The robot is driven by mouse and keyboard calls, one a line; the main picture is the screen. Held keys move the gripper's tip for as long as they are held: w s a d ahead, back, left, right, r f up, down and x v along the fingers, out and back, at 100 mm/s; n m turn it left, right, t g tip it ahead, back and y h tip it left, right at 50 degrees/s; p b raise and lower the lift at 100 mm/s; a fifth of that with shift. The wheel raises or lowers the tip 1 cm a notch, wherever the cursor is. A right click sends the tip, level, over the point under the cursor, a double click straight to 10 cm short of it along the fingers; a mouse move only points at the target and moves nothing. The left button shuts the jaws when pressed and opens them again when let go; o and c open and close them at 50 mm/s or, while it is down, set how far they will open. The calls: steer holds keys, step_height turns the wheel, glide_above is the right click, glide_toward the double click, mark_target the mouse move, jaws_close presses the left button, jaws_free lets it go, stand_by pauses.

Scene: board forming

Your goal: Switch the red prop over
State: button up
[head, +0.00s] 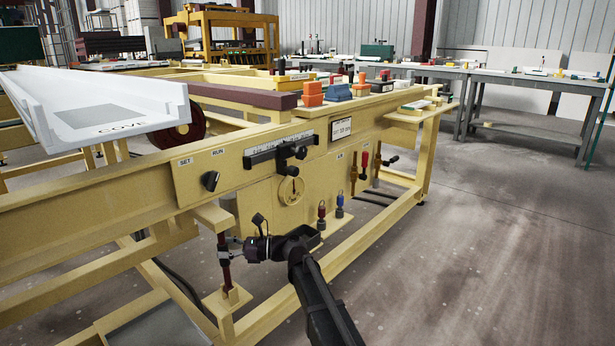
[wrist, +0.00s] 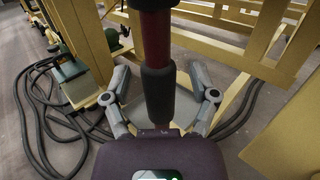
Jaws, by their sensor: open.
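The red prop (head: 226,272) is an upright dark red rod at the front of the yellow machine, between an upper bracket (head: 212,216) and a lower bracket (head: 228,297). In the wrist view the prop (wrist: 156,45) runs down the middle and has a black grip (wrist: 158,90). My gripper (head: 226,256) is at the prop's middle, coming from the right. In the wrist view my gripper (wrist: 159,88) is open, with one finger on each side of the black grip and gaps visible on both sides. The prop's lower end is hidden in the wrist view.
The machine's panel has a black SET/RUN knob (head: 211,181) and a slider scale (head: 280,150). A white trough (head: 95,100) lies on top at left. Cables (wrist: 40,110) lie on the floor behind the prop. Yellow frame beams surround the spot; the floor (head: 470,250) at right is clear.

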steer(key=s+d+f+n+t+h+p, duration=0.1)
steer(key=s+d+f+n+h+p, duration=0.15)
steer(key=d, duration=0.55)
steer(key=s+d+f+n+t+h+p, duration=0.1)
steer(key=s+d+f+n+h+p, duration=0.2)
steer(key=d, duration=0.5)
steer(key=s+d+f+n+t+h+p, duration=0.1)
steer(key=d+f+n+h+p, duration=0.15)
steer(key=d+n+h, duration=0.45)
steer(key=s+d+r+n+h+p, duration=0.1)
steer(key=s+d+n+h+p, duration=0.2)
steer(key=d, duration=0.9)
steer(key=s+d+r+n+h+p, duration=0.1)
steer(key=s+d+r+h+p, duration=0.15)
steer(key=s+d, duration=0.6)
step_height(320, 180, up, 36)
steer(key=w+d+p, duration=0.2)
steer(key=w+p, duration=0.1)
steer(key=p, duration=3.4)
steer(key=shift+d+p, duration=0.15)
steer(key=shift+p, duration=0.25)
